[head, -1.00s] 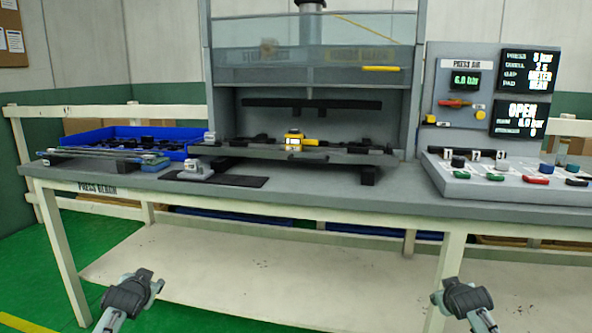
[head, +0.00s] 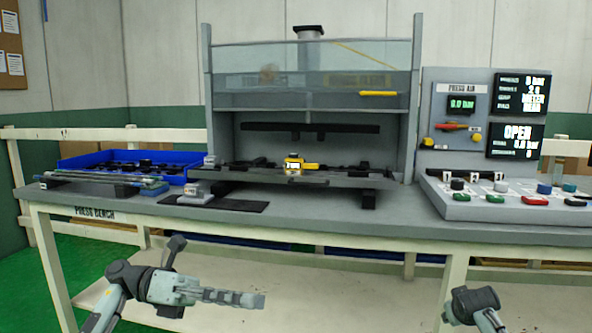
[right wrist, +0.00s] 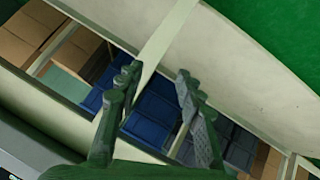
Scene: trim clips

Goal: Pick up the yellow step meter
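The yellow step meter (head: 294,163), small with a pale face, sits on the dark fixture plate (head: 330,178) in the press opening, near the middle of the head view. My left gripper (head: 254,300) is in front of the bench, low in the picture, well apart from the meter. Its fingers point right and are seen side-on, so their opening is unclear. My right gripper (right wrist: 157,76) is open and empty in the right wrist view, above the under-bench area. In the head view only part of my right arm shows, at the lower right.
The grey bench (head: 330,222) carries a blue bin (head: 85,162) at left, with rods beside it. A control panel (head: 480,207) with coloured buttons stands at right. The press has a clear guard (head: 285,72) above its opening.

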